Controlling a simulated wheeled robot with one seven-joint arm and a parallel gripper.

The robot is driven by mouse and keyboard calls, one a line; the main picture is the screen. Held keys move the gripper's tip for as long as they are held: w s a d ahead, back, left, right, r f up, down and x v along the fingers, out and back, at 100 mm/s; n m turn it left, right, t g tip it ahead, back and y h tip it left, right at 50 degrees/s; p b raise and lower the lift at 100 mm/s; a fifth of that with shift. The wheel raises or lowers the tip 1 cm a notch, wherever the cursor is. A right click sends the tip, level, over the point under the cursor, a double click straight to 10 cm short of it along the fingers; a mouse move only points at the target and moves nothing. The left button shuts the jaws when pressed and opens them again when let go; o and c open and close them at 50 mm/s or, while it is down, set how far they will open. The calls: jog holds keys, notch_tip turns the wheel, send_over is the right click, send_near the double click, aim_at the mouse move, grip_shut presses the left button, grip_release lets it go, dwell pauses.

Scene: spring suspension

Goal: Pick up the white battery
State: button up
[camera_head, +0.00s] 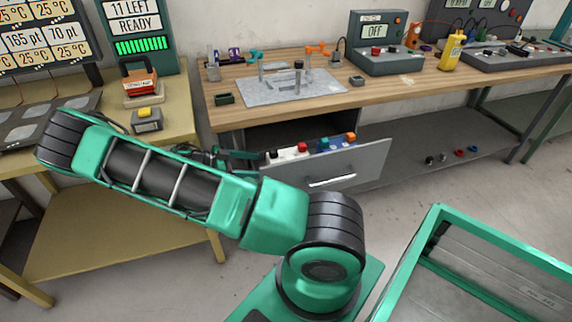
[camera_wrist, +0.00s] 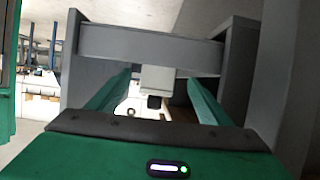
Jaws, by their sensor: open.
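A white block with dark spots and red on top (camera_head: 288,153) lies at the left end of the open grey drawer (camera_head: 358,167); it may be the white battery, but it is too small to be sure. My gripper (camera_head: 240,156) is at the drawer's left side, partly hidden behind my green arm. In the wrist view my gripper's two green fingers (camera_wrist: 155,95) are spread apart. A small white patch shows between them, beyond a pale post with a black end (camera_wrist: 155,84); I cannot tell what it belongs to. No held object shows.
Blue and orange items (camera_head: 337,143) lie in the drawer to the right. The wooden bench top (camera_head: 400,92) is above the drawer. A yellowish table (camera_head: 175,97) stands at left, a green-framed box (camera_head: 412,262) at lower right. Grey panels (camera_wrist: 150,45) cross the wrist view ahead.

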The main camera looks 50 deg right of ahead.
aim_at(268, 160)
jog(key=s+d, duration=0.1)
jog(key=d, duration=0.1)
jog(key=s+d, duration=0.1)
jog(key=d, duration=0.1)
jog(key=s+d, duration=0.1)
jog(key=d, duration=0.1)
jog(key=shift+s+d, duration=0.1)
jog(key=shift+s, duration=0.3)
jog(key=x, duration=0.6)
jog(key=shift+r, duration=0.15)
jog(key=shift+c, duration=0.6)
grip_shut()
jog(key=shift+d+r, duration=0.15)
jog(key=shift+r, duration=0.05)
